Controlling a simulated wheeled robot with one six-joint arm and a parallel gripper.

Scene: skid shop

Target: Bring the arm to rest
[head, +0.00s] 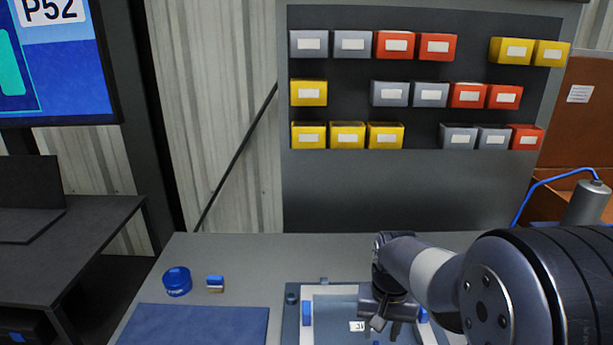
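My arm reaches in from the right in the head view, bent over the grey workbench (235,255). My gripper (386,327) points down above a grey fixture (291,325) with a pale inside, at the front of the bench. The fingertips are small and partly overlapped by the gripper body, so I cannot tell how far apart they are. No held thing shows in it. Blue pieces (307,313) sit at the fixture's sides, one partly behind the gripper.
A blue round tin (177,282) and a small blue-and-tan block (215,284) stand on the bench's left, behind a blue mat (200,325). A panel (400,190) with yellow, grey and red bins rises behind. A grey cylinder with a blue hose (590,203) stands at right.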

